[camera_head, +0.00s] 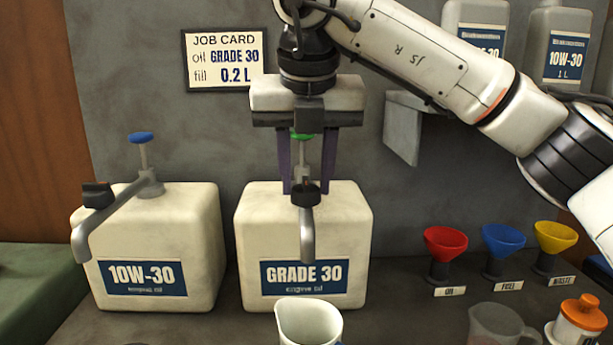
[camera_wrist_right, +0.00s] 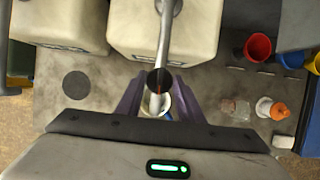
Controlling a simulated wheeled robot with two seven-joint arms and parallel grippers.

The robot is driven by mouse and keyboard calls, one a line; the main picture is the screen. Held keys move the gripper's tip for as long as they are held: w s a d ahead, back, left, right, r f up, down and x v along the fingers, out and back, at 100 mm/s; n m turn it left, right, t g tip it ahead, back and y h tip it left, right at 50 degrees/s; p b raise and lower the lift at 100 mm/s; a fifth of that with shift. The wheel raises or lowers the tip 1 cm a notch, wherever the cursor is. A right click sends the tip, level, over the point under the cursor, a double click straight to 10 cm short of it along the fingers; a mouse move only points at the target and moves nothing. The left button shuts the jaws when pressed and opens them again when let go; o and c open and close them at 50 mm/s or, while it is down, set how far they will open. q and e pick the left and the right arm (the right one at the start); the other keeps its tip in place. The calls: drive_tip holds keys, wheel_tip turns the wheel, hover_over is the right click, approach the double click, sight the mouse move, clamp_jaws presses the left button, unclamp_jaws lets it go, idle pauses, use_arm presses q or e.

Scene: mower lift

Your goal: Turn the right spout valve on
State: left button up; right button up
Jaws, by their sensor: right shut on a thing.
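The right spout (camera_head: 306,236) is a grey pipe curving down from the cream GRADE 30 can (camera_head: 353,238), under a green-topped pump stem. Its small black valve knob (camera_head: 306,196) sits on top of the pipe. My right gripper (camera_head: 305,188) comes from above with its purple fingers pointing down, shut on the knob, one finger on each side. In the right wrist view the dark knob (camera_wrist_right: 160,80) lies between the fingertips. A white jug (camera_head: 308,322) stands under the spout mouth, and its rim partly shows behind the knob in the wrist view. My left gripper is not in view.
The 10W-30 can (camera_head: 175,238) with its own spout (camera_head: 110,212) stands to the left. Red (camera_head: 445,244), blue (camera_head: 503,241) and yellow (camera_head: 555,236) funnels stand at right. An orange-capped container (camera_head: 583,312) is at front right. A job card (camera_head: 224,59) reads GRADE 30, 0.2 L.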

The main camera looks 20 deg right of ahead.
idle(0.5)
drive_tip(key=o, duration=1)
drive_tip(key=shift+o, duration=0.2)
drive_tip(key=p+v, duration=0.1)
drive_tip(key=v, duration=0.9)
drive_tip(key=shift+s+a, duration=0.1)
drive_tip(key=shift+s, duration=0.05)
